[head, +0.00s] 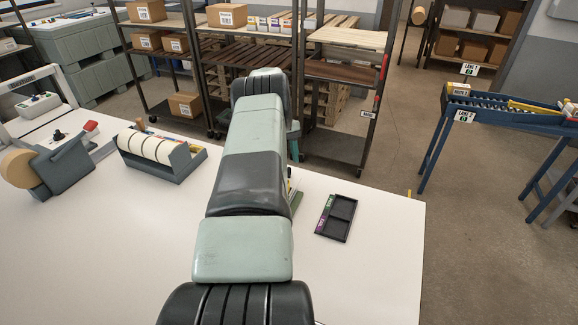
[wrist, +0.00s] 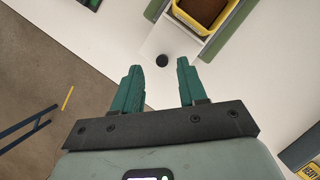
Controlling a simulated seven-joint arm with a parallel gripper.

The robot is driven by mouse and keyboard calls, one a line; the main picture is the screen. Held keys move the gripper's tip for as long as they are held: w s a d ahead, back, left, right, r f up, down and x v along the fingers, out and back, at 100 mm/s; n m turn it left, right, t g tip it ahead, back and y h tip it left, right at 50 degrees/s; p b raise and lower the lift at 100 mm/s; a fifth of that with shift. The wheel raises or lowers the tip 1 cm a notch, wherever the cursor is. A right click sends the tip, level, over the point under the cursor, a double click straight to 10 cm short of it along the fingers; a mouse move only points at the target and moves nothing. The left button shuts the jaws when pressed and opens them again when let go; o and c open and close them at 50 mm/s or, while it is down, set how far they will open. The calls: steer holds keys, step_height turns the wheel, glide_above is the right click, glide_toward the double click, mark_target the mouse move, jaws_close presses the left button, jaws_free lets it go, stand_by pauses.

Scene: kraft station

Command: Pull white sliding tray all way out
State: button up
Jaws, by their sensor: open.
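The white sliding tray (wrist: 187,40) shows at the top of the wrist view, between two green side rails (wrist: 232,28). A yellow bin (wrist: 176,13) with brown contents sits over it. A round black knob (wrist: 162,60) is at the tray's near end. My gripper (wrist: 159,65) is open and empty, and the knob appears between its two fingertips in the picture. I cannot tell how far the fingers are from the knob. In the head view my arm hides the tray and the gripper; only a green edge (head: 297,202) of the unit shows.
A black two-compartment tray (head: 337,217) lies right of my arm, near the white table's (head: 385,260) right edge. A tape dispenser (head: 160,152) and a grey device (head: 60,165) stand at left. Shelves (head: 345,75) rise behind. The table's front right is clear.

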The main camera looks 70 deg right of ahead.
steer(key=v, duration=0.3)
steer(key=shift+r, duration=0.2)
steer(key=shift+w, duration=0.1)
stand_by(0.3)
